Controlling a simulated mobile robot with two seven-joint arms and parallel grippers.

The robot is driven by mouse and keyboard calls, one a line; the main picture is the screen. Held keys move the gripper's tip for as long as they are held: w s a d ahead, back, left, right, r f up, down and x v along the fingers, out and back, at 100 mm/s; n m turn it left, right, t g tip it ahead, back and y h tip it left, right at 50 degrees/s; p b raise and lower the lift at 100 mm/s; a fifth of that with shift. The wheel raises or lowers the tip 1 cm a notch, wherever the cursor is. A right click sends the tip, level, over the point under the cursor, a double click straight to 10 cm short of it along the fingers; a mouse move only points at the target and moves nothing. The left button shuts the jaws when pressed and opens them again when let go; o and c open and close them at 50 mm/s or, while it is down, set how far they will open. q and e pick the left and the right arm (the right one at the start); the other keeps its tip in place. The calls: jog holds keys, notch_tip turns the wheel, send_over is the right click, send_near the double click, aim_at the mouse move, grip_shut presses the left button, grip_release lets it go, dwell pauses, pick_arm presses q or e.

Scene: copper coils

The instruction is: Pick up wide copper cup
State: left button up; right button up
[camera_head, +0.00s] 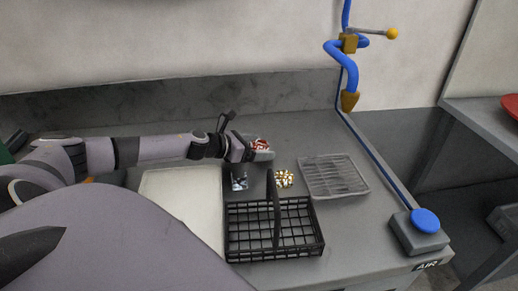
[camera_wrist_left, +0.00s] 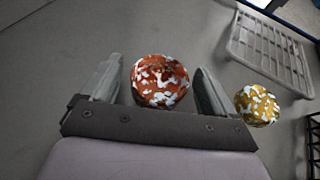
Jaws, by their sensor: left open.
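A round copper-red thing with white patches (camera_wrist_left: 159,82), which I take to be the wide copper cup, sits on the grey worktop. In the head view it shows as a small red and white shape (camera_head: 261,144) at the end of my left arm. My left gripper (camera_head: 262,154) is open, with one finger on each side of it in the left wrist view. A gap shows between the thing and each finger, and I see no grip on it. In the head view the gripper hides part of it. My right gripper is not in view.
A yellow and white round thing (camera_head: 284,179) stands close to the right, also in the left wrist view (camera_wrist_left: 257,106). A dark and white one (camera_head: 239,183) is nearby. A black wire basket (camera_head: 315,238), grey rack (camera_head: 362,184) and white tray (camera_head: 180,193) surround them.

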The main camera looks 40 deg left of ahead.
pick_arm(q)
jog(key=c, duration=1.1)
